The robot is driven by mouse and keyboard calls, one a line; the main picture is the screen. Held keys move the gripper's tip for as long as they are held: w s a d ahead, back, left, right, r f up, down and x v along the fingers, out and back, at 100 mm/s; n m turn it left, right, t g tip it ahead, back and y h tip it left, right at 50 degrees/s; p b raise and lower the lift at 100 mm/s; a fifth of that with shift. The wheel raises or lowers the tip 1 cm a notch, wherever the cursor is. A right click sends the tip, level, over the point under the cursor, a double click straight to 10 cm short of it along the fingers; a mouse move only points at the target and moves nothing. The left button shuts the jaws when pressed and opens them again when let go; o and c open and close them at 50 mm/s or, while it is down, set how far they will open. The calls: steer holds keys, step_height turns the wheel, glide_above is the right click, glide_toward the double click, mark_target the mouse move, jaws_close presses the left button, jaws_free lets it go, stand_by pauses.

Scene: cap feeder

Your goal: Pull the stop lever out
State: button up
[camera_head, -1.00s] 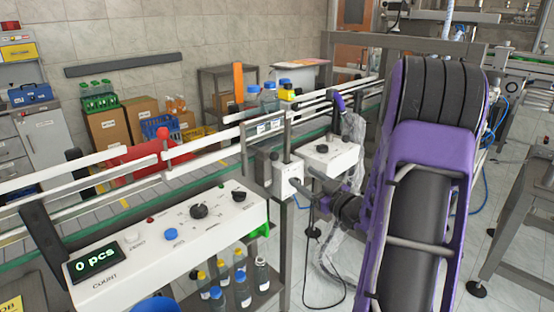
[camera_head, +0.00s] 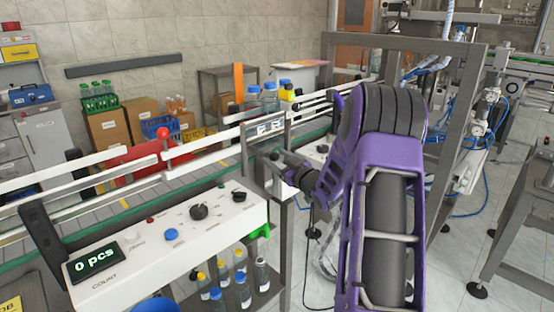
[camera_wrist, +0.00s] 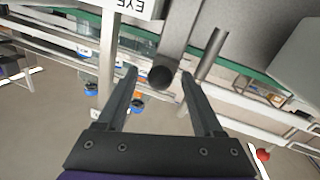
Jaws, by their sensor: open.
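In the wrist view a dark round knob (camera_wrist: 162,77) at the end of a grey bar shows between the fingertips of my gripper (camera_wrist: 159,74). It looks like the stop lever's end, though no label on it is readable. The fingers are open, one on each side, and do not visibly press on it. In the head view my gripper (camera_head: 268,160) points left at the front side of the conveyor, and the lever there is hidden or too small to make out.
A red ball knob (camera_head: 163,132) stands on the conveyor rail further left. The white counter panel (camera_head: 165,235) reads 0 pcs. Blue-capped bottles (camera_head: 269,97) stand on the conveyor. A white box marked EYE (camera_wrist: 135,8) is close beside my gripper. Small bottles (camera_head: 242,290) stand below the panel.

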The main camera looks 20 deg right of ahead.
jaws_close()
stand_by(1.4)
